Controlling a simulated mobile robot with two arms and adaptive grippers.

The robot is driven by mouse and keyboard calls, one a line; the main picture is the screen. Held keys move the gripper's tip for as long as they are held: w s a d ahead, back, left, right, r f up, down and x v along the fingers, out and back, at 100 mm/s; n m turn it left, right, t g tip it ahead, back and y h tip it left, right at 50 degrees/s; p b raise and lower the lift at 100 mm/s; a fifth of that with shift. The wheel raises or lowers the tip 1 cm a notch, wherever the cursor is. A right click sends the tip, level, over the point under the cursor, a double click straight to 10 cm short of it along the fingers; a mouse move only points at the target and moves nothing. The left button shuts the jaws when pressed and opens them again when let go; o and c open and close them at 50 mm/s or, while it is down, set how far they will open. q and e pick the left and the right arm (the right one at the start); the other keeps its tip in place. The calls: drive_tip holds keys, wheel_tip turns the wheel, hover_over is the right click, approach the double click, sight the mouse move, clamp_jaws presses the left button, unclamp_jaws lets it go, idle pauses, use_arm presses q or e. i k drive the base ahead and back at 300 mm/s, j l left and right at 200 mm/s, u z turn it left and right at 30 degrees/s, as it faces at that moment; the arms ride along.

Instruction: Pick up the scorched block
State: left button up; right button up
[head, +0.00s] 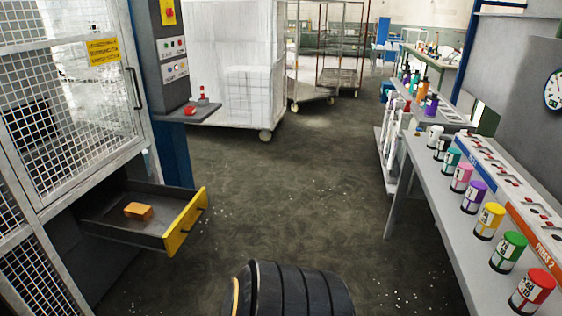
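An orange-brown block (139,211) lies in an open drawer (110,233) at the lower left of the head view. The block's top looks orange and its front side a darker brown; I cannot make out clear scorch marks at this size. The drawer is dark grey with a yellow front (186,222) and sticks out from under a caged machine. The block rests on the drawer floor, apart from the visible walls. Neither of my grippers shows in this view.
A mesh cage door (70,95) stands above the drawer, beside a control panel (175,55). A bench (440,215) with several coloured cans (490,220) runs along the right. A white wheeled cart (235,80) stands at the back. The dark floor (300,190) between is open.

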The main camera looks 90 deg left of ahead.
sight(135, 210)
drive_tip(key=i+u, duration=0.1)
drive_tip(key=u, duration=0.65)
drive_tip(key=i+l+u, duration=0.1)
drive_tip(key=u, duration=0.3)
